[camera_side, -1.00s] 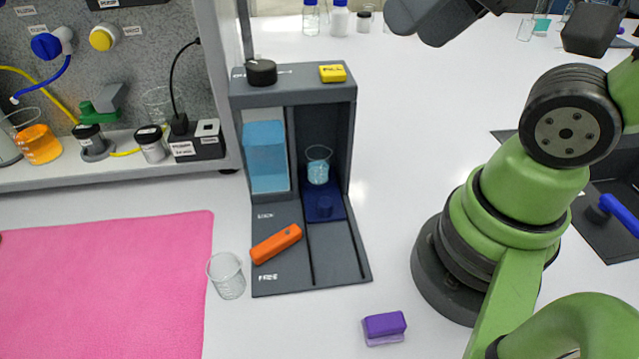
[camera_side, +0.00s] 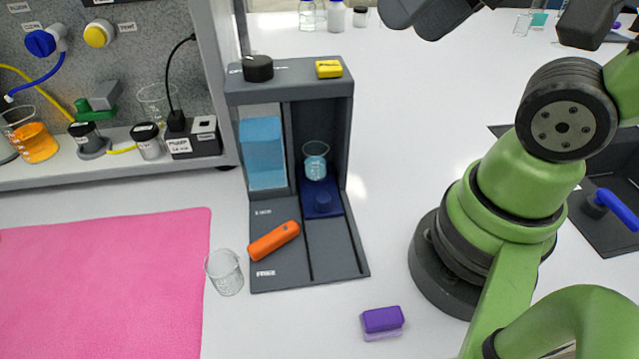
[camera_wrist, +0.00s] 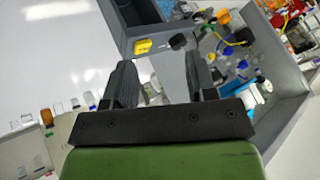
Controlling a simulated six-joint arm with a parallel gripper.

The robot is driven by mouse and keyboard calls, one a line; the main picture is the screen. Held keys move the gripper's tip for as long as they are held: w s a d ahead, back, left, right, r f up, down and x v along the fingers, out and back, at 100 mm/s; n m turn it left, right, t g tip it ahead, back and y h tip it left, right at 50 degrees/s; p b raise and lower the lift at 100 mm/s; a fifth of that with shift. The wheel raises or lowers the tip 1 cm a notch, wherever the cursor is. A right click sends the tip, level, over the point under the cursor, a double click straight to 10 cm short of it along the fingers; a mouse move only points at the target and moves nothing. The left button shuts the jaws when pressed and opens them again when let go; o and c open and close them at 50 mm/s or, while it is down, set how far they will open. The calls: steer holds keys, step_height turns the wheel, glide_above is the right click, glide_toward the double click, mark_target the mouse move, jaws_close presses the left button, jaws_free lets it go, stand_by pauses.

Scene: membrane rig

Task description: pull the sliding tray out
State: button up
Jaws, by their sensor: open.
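The sliding tray (camera_side: 322,203) is a dark blue slab with a round knob (camera_side: 323,200) at its front. It sits in the right bay of the grey rig (camera_side: 296,95), at the back of the floor track. A small beaker with light blue contents (camera_side: 315,162) stands on the tray's rear part. An orange handle (camera_side: 273,241) lies at a slant across the left part of the rig's base. My gripper is open and empty in the wrist view (camera_wrist: 160,80), away from the tray. Its fingertips are out of the side view. The tray does not clearly show in the wrist view.
An empty glass beaker (camera_side: 224,272) stands left of the rig's base. A purple block (camera_side: 382,320) lies in front on the white table. A pink mat (camera_side: 105,285) lies at left. The floor track in front of the tray is clear.

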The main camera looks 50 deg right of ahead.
steer(key=n+g+h, duration=0.3)
steer(key=n+g, duration=0.2)
steer(key=n, duration=0.6)
glide_above(323, 198)
steer(key=s, duration=0.2)
steer(key=s+a+x, duration=0.1)
steer(key=x, duration=0.7)
steer(key=w+a+f+n+g+h, duration=0.15)
steer(key=a+f+n+h, duration=0.25)
steer(key=f+n, duration=0.75)
steer(key=shift+m+g+y, duration=0.25)
steer(key=shift+g+y, duration=0.05)
steer(key=shift+g, duration=0.05)
steer(key=x, duration=1)
steer(key=shift+d, duration=0.2)
steer(key=shift+c, duration=0.5)
